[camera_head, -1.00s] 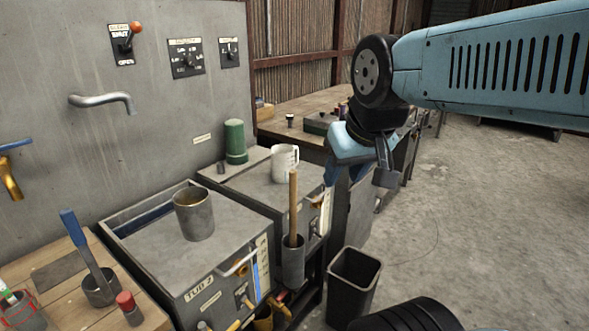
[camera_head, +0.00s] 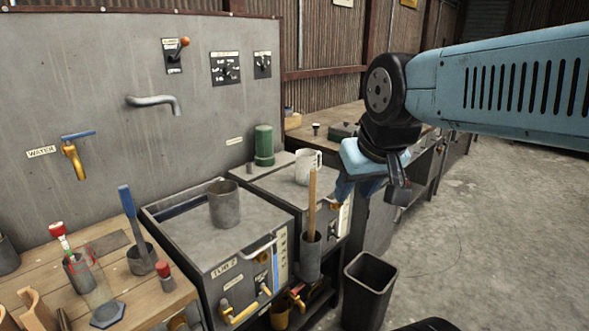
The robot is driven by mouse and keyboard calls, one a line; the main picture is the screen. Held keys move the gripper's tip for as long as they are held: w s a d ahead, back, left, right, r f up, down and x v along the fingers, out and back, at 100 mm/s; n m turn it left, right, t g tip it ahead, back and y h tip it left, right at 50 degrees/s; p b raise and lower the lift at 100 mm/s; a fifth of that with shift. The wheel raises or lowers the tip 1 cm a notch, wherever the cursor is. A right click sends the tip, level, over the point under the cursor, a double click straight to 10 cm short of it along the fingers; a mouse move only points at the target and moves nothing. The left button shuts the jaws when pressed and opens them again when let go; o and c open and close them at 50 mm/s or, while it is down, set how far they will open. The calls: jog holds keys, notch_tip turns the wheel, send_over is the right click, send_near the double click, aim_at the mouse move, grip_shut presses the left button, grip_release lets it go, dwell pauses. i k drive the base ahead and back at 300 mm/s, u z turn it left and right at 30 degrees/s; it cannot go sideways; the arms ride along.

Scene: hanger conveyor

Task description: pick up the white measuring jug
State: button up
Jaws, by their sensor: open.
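The white measuring jug (camera_head: 307,168) stands upright on the lid of the right-hand grey tub (camera_head: 268,182), its handle toward the right. My gripper (camera_head: 370,200) hangs from the blue arm to the right of the jug and a little nearer to me, apart from it. It is open, with nothing visible between its jaws; part of the far jaw is hidden by the wrist.
A green cylinder (camera_head: 264,146) stands behind the jug to the left. A wooden handle (camera_head: 312,205) rises from a grey holder in front of it. A metal cup (camera_head: 224,204) stands on the left tub. A black bin (camera_head: 369,290) stands on the floor below.

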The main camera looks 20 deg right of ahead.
aim_at(306, 160)
jog(key=i, duration=0.85)
jog(key=z, duration=0.05)
